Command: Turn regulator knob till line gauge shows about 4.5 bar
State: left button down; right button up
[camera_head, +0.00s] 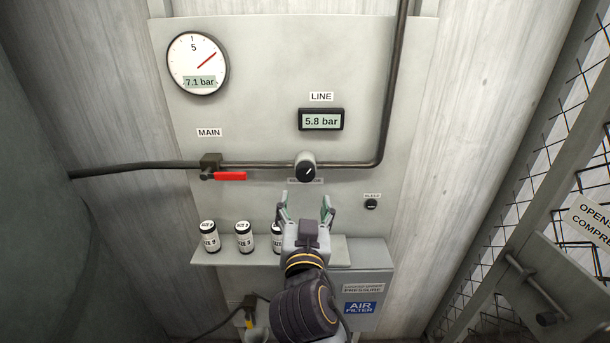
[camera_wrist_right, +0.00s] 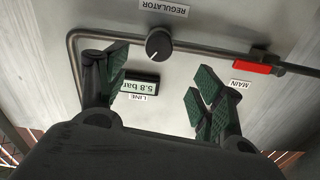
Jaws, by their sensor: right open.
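The regulator knob (camera_head: 305,168) is a round black knob with a white pointer mark, set on the pipe in the middle of the panel. It also shows in the right wrist view (camera_wrist_right: 158,44), where the picture is upside down. The line gauge (camera_head: 321,120) above it reads 5.8 bar; it shows in the wrist view (camera_wrist_right: 141,84) between my fingers. My right gripper (camera_head: 305,205) is open and empty, below the knob and apart from it in the head view. Its green-padded fingers show in the wrist view (camera_wrist_right: 155,90). My left gripper is not in view.
A round main gauge (camera_head: 197,63) reads 7.1 bar. A red valve handle (camera_head: 230,176) sits on the pipe left of the knob. A small black bleed button (camera_head: 371,204) is at right. A shelf (camera_head: 216,259) with several labelled cans is below. A mesh fence (camera_head: 560,130) stands at right.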

aim_at(305, 176)
jog(key=w+p, duration=0.3)
jog(key=w, duration=0.8)
jog(key=shift+w+r+p, duration=0.1)
jog(key=shift+p, duration=0.2)
jog(key=shift+w+p, duration=0.3)
jog(key=shift+w, duration=0.85)
jog(key=c, duration=1)
